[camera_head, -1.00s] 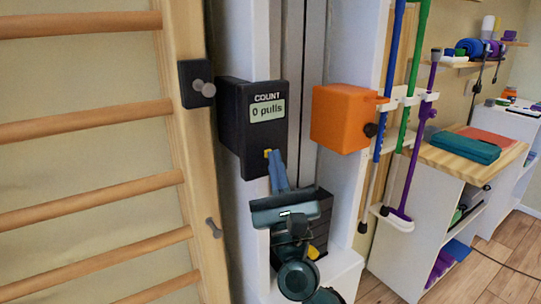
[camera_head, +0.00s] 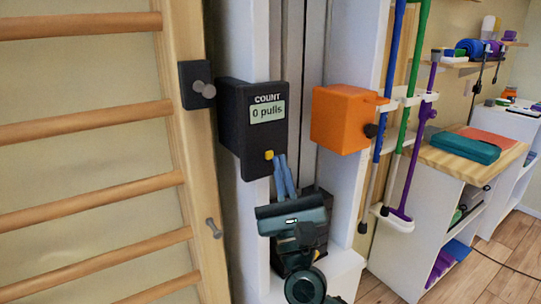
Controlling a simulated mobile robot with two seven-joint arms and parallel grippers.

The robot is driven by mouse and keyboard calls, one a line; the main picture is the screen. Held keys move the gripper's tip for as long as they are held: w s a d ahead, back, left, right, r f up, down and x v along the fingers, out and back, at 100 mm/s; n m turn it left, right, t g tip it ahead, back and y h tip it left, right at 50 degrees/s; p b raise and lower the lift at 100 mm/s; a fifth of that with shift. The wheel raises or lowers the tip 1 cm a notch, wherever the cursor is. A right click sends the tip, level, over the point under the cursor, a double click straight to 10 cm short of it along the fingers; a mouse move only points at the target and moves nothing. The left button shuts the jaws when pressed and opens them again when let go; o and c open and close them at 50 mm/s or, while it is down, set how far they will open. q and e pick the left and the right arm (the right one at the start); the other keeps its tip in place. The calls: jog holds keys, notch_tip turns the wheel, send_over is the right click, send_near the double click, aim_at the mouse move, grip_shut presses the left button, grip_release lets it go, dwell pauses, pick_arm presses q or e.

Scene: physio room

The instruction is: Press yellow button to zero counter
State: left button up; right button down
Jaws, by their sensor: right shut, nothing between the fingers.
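The black counter box (camera_head: 256,136) is fixed to the white upright, and its display (camera_head: 268,113) reads "0 pulls" under the word COUNT. The small yellow button (camera_head: 269,155) sits low on the box's front face and is in clear view. My right gripper (camera_head: 280,157) is shut and empty, with its blue fingers pointing up. Its fingertips are just right of and close to the button; I cannot tell whether they touch the box. My left gripper is not in view.
Wooden wall bars (camera_head: 90,118) stand on the left, with a dark bracket and knob (camera_head: 197,84) near the counter. An orange box (camera_head: 343,119) juts out to the right. Coloured poles (camera_head: 391,80) hang beyond it, near a white shelf unit (camera_head: 424,190). A dark weight stack lies behind my gripper.

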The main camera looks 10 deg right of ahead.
pick_arm(q)
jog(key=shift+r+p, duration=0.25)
jog(key=shift+p, duration=0.05)
pick_arm(e)
jog(key=s, duration=0.1)
jog(key=s+d, duration=0.1)
jog(key=s, duration=0.2)
jog(key=shift+s+d, duration=0.35)
pick_arm(q)
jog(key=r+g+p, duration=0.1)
jog(key=p, duration=0.4)
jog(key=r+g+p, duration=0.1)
jog(key=p, duration=0.5)
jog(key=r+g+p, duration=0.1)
jog(key=p, duration=0.5)
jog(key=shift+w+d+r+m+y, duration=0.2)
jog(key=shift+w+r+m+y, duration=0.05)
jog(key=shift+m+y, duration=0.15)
pick_arm(e)
jog(key=s+f+n+g+y, duration=0.1)
jog(key=s+f+n+g, duration=0.7)
jog(key=n, duration=0.9)
jog(key=s+f+n+g+y, duration=0.1)
jog(key=s+f+n+g, duration=0.7)
jog(key=f+n, duration=0.6)
jog(key=n, duration=0.3)
jog(key=shift+s+f+n, duration=0.15)
jog(key=shift+f+n, duration=0.2)
jog(key=shift+n, duration=0.05)
